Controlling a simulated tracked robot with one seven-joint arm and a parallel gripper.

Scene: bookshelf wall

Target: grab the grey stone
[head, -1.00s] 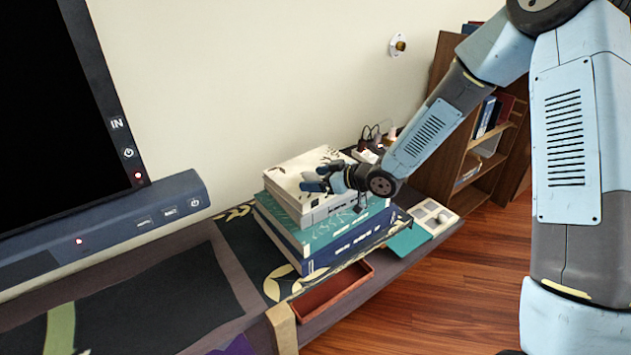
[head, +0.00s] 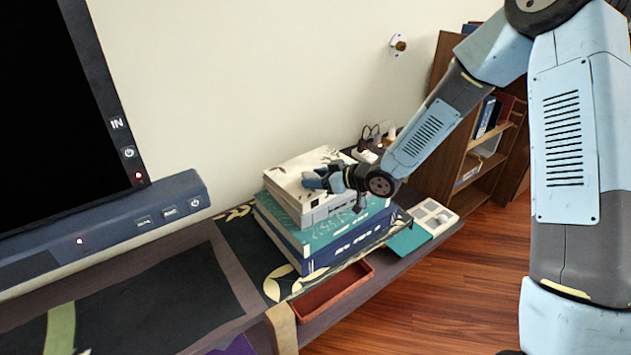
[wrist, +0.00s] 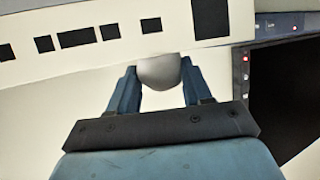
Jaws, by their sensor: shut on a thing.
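My gripper (wrist: 158,88) is shut on a grey stone (wrist: 159,72), which shows as a smooth, rounded, light grey shape between the two blue fingers in the wrist view. In the head view my gripper (head: 315,181) is at the top of a stack of books, over the front part of the uppermost cream book (head: 300,167). The stone cannot be made out in the head view. I cannot tell whether the stone still touches the book.
Teal and dark blue books (head: 335,247) lie under the cream ones on a low shelf. A reddish tray (head: 332,291) is in front of them. A screen (head: 50,110) stands at left, and a power strip (head: 368,153) lies behind the stack.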

